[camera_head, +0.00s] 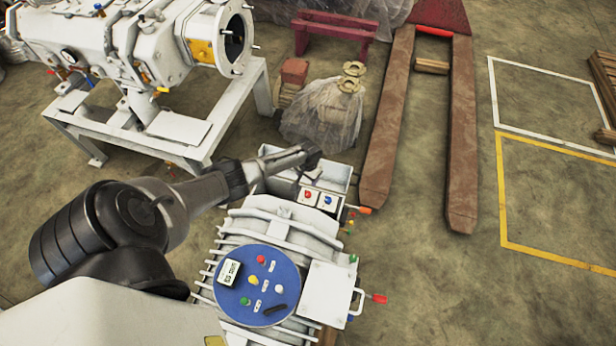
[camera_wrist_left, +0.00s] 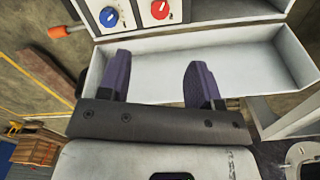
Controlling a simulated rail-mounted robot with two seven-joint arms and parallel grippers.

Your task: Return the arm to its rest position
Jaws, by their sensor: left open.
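My left arm comes in from the left in the head view. Its gripper (camera_head: 308,154) is over the white open box (camera_head: 340,172) at the back of the vacuum machine (camera_head: 280,228). In the left wrist view the same gripper (camera_wrist_left: 158,66) has its two dark fingers spread wide, with nothing between them. The white box (camera_wrist_left: 250,52) lies behind the fingers and looks empty where visible. A panel beside it carries a red knob (camera_head: 308,194) and a blue knob (camera_head: 327,199). My right gripper is in neither view.
A blue round panel (camera_head: 258,284) with coloured buttons tops the machine. A handle (camera_head: 357,302) and small coloured levers stick out at its right. A larger white machine (camera_head: 130,45) stands on a frame at upper left. A pallet jack (camera_head: 388,125) is behind.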

